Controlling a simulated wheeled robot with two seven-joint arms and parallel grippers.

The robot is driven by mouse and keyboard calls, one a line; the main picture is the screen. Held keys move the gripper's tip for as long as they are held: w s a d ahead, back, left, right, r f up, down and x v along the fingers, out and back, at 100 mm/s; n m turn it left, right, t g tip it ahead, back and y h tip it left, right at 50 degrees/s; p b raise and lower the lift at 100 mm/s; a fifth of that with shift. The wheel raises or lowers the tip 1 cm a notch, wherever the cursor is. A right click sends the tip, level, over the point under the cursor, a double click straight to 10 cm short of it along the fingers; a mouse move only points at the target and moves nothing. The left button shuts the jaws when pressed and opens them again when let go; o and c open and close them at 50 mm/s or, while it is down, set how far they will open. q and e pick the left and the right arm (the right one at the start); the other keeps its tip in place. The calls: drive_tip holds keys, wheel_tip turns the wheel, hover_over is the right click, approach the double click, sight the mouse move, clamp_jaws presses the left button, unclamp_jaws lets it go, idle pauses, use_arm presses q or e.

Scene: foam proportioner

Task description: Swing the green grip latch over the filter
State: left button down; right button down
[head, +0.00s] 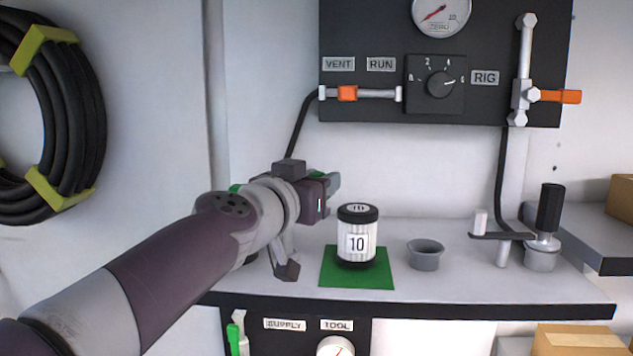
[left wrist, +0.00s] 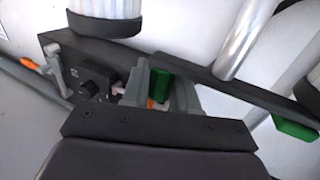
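The latch is a black bar (left wrist: 240,95) with a green grip (left wrist: 158,88) at one end, which sits between my left gripper's fingers (left wrist: 162,98) and appears to fill the gap. In the head view my left gripper (head: 332,186) is above and left of the filter, hiding most of the latch. A filter (head: 357,238), white and ribbed with black ends and a "10" label, stands upright on a green mat (head: 327,279), apart from the gripper. Part of it shows upside down in the left wrist view (left wrist: 105,10). My right gripper is out of view.
Metal posts (left wrist: 247,35) stand beside the bar, mostly hidden by my arm in the head view. A grey cup (head: 426,257) and a black-handled fitting (head: 543,240) stand right of the filter. A dark gauge panel (head: 350,115) is behind; a hose coil (head: 75,110) hangs left.

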use_arm(q)
drive_tip(key=c, duration=1)
unclamp_jaws()
drive_tip(key=shift+s+a, duration=0.15)
drive_tip(key=shift+s, duration=0.05)
drive_tip(key=b+v, duration=0.4)
drive_tip(key=v, duration=0.8)
drive_tip(key=shift+s, duration=0.1)
